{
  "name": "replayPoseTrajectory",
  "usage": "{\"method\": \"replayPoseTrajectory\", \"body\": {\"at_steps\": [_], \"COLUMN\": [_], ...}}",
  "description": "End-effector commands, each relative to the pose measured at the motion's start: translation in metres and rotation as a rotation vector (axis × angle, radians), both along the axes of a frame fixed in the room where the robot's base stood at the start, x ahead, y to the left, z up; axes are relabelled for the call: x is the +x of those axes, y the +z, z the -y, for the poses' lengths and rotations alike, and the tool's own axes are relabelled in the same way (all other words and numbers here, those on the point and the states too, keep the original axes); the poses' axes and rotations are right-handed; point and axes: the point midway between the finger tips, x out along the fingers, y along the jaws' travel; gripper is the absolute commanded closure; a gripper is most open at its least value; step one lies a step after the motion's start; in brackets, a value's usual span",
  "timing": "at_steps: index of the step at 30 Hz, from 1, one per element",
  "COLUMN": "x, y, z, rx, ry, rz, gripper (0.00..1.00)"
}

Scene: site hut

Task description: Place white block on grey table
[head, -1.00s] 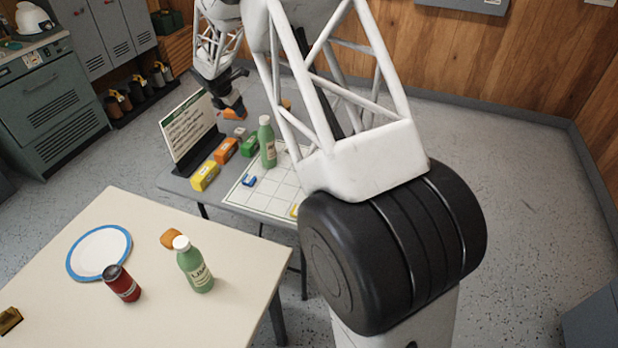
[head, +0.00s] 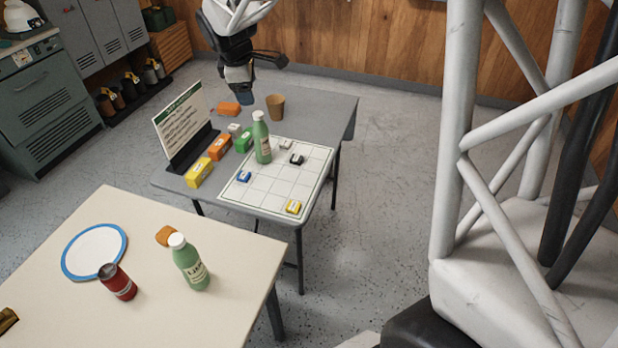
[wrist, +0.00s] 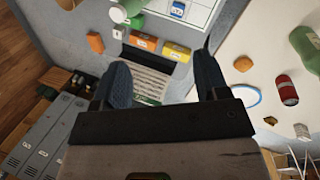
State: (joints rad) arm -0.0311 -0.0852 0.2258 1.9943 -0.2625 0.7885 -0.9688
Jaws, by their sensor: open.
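The grey table (head: 335,107) stands behind the cream table. A small white block (head: 286,145) sits on the gridded white mat (head: 262,205) that lies on it. Another small whitish block (head: 234,129) lies off the mat, beside the green box (head: 244,141); it also shows in the wrist view (wrist: 117,33). My gripper (head: 239,92) is above the far part of the grey table, near an orange block (head: 229,109). In the wrist view my gripper (wrist: 162,62) has its two dark blue fingers wide apart, with nothing between them.
A green bottle (head: 262,140) and black (head: 297,159), blue (head: 243,176) and yellow (head: 293,207) blocks stand on the mat. An orange box (head: 219,147), yellow box (head: 198,172) and sign (head: 184,122) line the left side. A brown cup (head: 275,107) stands behind.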

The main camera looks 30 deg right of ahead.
Motion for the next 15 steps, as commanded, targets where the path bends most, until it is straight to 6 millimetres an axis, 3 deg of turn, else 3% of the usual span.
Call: {"method": "replayPoseTrajectory", "body": {"at_steps": [6, 15], "x": [-0.066, -0.156], "y": [0.022, 0.037], "z": [0.002, 0.002], "rx": [0.073, 0.175], "ry": [-0.196, -0.465], "rz": [0.034, 0.068], "gripper": [0.32, 0.32]}}
